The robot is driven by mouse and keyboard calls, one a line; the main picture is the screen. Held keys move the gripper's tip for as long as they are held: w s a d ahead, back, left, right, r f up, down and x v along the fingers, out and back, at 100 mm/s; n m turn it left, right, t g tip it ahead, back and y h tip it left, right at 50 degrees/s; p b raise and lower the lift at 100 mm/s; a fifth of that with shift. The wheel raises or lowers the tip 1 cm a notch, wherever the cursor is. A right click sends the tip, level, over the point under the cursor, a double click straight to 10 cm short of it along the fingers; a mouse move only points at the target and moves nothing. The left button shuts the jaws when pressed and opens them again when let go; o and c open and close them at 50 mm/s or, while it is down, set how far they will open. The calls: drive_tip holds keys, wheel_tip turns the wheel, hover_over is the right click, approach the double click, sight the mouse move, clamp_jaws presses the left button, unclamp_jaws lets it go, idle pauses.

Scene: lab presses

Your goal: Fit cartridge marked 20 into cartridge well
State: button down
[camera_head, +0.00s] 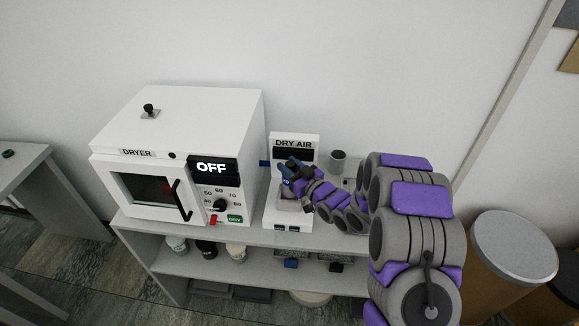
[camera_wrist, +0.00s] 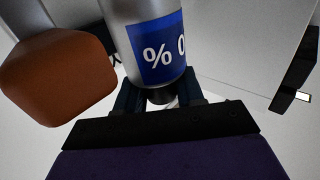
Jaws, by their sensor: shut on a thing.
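My gripper (camera_wrist: 158,98) is shut on the dark knob at the end of a silver cartridge (camera_wrist: 118,28) with a blue label. The label shows "% 0" in white; the rest of its marking is out of sight. In the head view my gripper (camera_head: 294,168) is at the front of the white DRY AIR unit (camera_head: 294,141), over its lower part. The held cartridge is small and mostly hidden there. The cartridge well cannot be made out clearly; my arm covers part of the unit. I cannot tell whether the cartridge touches it.
A white dryer (camera_head: 179,110) reading OFF stands left of the unit on the shelf bench (camera_head: 150,233). A grey cup (camera_head: 338,160) stands behind my arm. Several jars sit on the lower shelf. A brown drum (camera_head: 515,250) is at right. An orange-brown block (camera_wrist: 55,78) is close in the wrist view.

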drive_tip(key=shift+f+b, duration=0.45)
drive_tip(key=shift+f, duration=1.15)
drive_tip(key=c, duration=0.6)
unclamp_jaws()
drive_tip(key=shift+f, duration=0.1)
drive_tip(key=shift+s, duration=0.1)
drive_tip(key=p+v, duration=0.1)
drive_tip(key=v, duration=1.6)
drive_tip(key=shift+d, duration=0.2)
